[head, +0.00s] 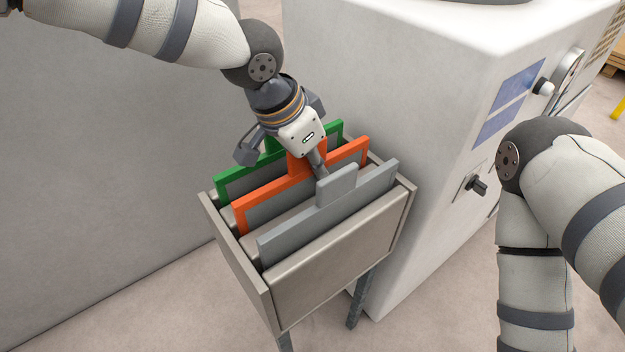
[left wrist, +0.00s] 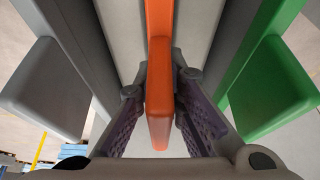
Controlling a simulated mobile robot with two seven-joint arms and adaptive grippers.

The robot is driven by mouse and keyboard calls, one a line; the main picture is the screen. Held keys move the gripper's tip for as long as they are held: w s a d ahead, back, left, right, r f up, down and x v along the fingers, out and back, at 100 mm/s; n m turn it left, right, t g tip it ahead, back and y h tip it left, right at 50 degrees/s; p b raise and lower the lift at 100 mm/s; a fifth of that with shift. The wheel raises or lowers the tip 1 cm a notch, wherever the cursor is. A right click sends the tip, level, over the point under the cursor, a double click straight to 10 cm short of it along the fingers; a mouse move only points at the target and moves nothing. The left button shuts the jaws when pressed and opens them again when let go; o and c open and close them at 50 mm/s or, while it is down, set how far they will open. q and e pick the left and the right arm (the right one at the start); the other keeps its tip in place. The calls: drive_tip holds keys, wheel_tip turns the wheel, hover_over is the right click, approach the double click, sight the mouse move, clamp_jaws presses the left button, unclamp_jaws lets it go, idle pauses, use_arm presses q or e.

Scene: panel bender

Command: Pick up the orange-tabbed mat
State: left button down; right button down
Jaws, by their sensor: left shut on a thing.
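The orange-tabbed mat (head: 259,193) stands upright in the middle slot of a grey rack (head: 338,257), between a green-framed mat (head: 233,182) and a grey mat (head: 366,200). My left gripper (head: 309,157) is over its tab from above and hides part of it. In the left wrist view the gripper's two fingers (left wrist: 162,125) are shut on the orange tab (left wrist: 160,100), one on each side. The grey tab (left wrist: 45,90) and the green tab (left wrist: 268,90) stand apart from the fingers on either side. My right gripper is not in view.
A large white machine (head: 400,90) with blue panels and a black knob (head: 476,185) stands close behind and right of the rack. A grey wall-like surface (head: 100,180) is at left. The floor (head: 130,310) in front is clear.

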use_arm(q)
wheel_tip(320, 180, up, 28)
drive_tip(key=shift+f+p, duration=0.2)
drive_tip(key=shift+p, duration=0.2)
